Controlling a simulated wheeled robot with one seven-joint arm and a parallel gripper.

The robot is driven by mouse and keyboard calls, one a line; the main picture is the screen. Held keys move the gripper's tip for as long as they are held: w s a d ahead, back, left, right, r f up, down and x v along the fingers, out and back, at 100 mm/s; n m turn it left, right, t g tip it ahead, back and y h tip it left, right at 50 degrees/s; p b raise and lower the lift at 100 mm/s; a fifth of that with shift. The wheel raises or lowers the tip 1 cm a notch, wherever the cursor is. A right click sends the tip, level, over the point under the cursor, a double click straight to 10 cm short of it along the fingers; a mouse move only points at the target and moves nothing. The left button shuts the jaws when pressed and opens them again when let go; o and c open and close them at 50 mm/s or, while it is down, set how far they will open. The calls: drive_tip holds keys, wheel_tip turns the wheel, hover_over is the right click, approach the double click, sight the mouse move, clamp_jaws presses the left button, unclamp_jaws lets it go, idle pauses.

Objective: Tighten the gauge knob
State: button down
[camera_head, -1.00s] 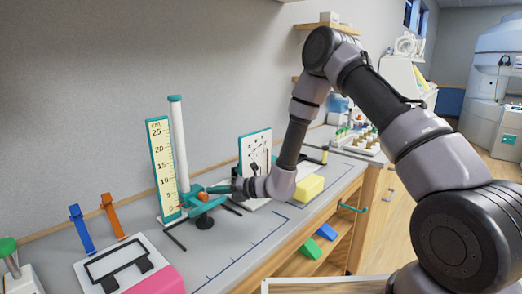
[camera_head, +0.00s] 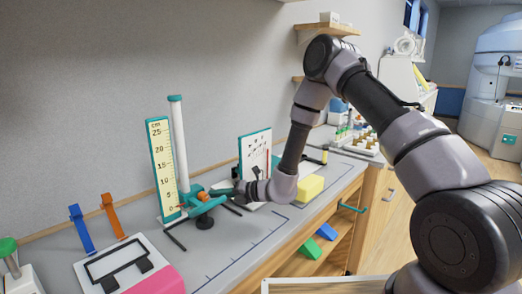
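The gauge stands on the bench at the left of centre, with an upright cream cm scale (camera_head: 161,165) beside a white post (camera_head: 179,150) with a teal cap. A teal slider (camera_head: 192,212) sits low on the post. A small orange knob (camera_head: 203,196) is on the slider, and a dark round part (camera_head: 205,222) shows below it. My gripper (camera_head: 216,191) reaches in from the right, close to the orange knob. Its fingers are small and dark here, so I cannot tell whether they touch or grip the knob.
Blue (camera_head: 81,229) and orange (camera_head: 112,216) clips and a white-and-pink device (camera_head: 125,265) are at the left. The grey bench front is mostly clear.

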idle(0.4)
drive_tip(key=shift+w+d, duration=0.15)
drive_tip(key=shift+d, duration=0.1)
drive_tip(key=shift+s+d, duration=1.95)
drive_tip(key=shift+d, duration=0.3)
